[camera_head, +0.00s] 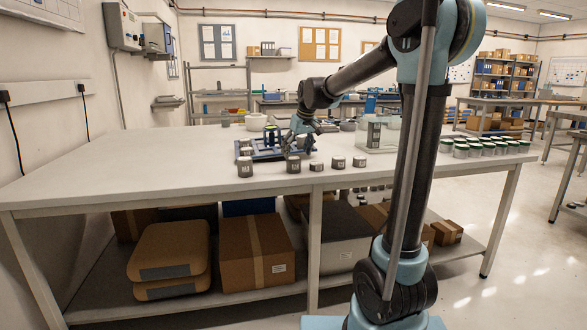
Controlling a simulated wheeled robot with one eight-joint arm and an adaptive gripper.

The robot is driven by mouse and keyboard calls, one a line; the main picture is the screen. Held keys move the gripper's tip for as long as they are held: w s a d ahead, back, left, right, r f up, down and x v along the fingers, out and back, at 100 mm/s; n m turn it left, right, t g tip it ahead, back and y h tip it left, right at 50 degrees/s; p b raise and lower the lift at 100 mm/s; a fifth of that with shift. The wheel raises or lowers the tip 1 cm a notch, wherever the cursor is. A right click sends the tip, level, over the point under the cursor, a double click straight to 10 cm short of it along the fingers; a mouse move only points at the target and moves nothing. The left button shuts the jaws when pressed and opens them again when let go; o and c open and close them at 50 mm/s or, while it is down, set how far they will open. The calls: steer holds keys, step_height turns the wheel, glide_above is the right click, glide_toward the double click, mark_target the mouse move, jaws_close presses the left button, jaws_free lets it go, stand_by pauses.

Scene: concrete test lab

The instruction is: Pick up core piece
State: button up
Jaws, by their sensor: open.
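Several short grey cylinders that look like core pieces, some with pale labels, stand upright along the front edge of the long white table (130,172). From left to right they are a tall core piece (245,167), another tall core piece (293,164), a short core piece (316,166), and two more short core pieces (338,162) (359,161). My gripper (301,146) is open and points down, just behind and above the second tall piece. Whether a piece stands between its fingers is too small to tell.
A blue rack (264,152) sits left of my gripper, with small items in or beside it. Many green-lidded jars (488,148) line the table's right end. The table's left part is clear.

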mark_target(294, 158)
steer(key=shift+w+x, duration=0.1)
steer(key=shift+x, duration=1.25)
steer(key=shift+w+x, duration=0.15)
steer(key=shift+x, duration=1.15)
steer(key=shift+r, duration=0.1)
steer(key=c, duration=1.4)
steer(key=shift+c, duration=0.2)
steer(key=shift+r, duration=0.15)
